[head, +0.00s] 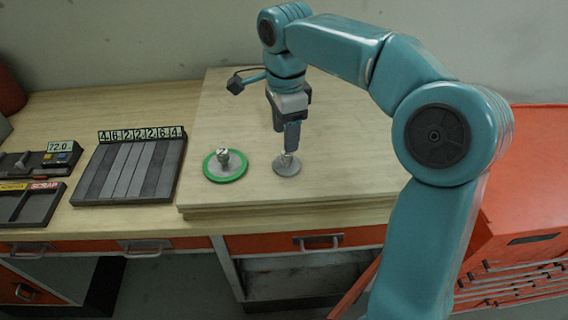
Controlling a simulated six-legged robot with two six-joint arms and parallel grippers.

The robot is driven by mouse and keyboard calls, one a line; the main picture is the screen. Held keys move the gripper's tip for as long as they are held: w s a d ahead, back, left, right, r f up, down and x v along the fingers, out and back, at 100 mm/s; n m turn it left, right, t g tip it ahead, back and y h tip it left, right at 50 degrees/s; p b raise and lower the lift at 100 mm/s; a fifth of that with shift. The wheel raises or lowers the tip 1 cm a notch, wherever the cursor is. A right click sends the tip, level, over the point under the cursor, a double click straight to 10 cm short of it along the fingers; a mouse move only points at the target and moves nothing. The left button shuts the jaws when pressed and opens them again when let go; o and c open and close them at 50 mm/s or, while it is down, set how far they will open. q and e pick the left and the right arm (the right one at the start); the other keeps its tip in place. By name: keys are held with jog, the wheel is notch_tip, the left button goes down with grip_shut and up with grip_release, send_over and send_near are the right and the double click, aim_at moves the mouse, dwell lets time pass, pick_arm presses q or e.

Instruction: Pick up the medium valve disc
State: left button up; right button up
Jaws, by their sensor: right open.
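My right gripper (290,148) points down over the wooden board and is open. Its fingertips are at the knob of a small plain grey disc (287,168); I cannot tell whether they touch it. The disc lies flat on the board. To its left lies a larger grey disc with a green rim (224,177) and an upright knob. I cannot tell from their looks which one is the medium valve disc. My left gripper is not in view.
A dark rack of grey strips (131,170) with number tags stands to the left. Farther left are a tray marked SCRAP (38,203) and a box reading 72.0 (62,156). An orange cabinet (525,215) stands at right. The board (345,180) is otherwise clear.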

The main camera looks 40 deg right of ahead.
aim_at(287, 159)
jog(key=shift+s+a+f, duration=0.1)
jog(key=shift+s+f, duration=0.4)
jog(key=shift+s, duration=0.2)
jog(key=f, duration=0.2)
jog(key=w+f, duration=0.1)
jog(key=f, duration=0.2)
jog(key=shift+s+f, duration=0.25)
jog(key=shift+w+d+f, duration=0.1)
jog(key=shift+w+d, duration=0.1)
jog(key=shift+w, duration=0.2)
jog(key=shift+c, duration=0.7)
jog(key=c, duration=0.5)
jog(key=shift+s, duration=0.2)
grip_shut()
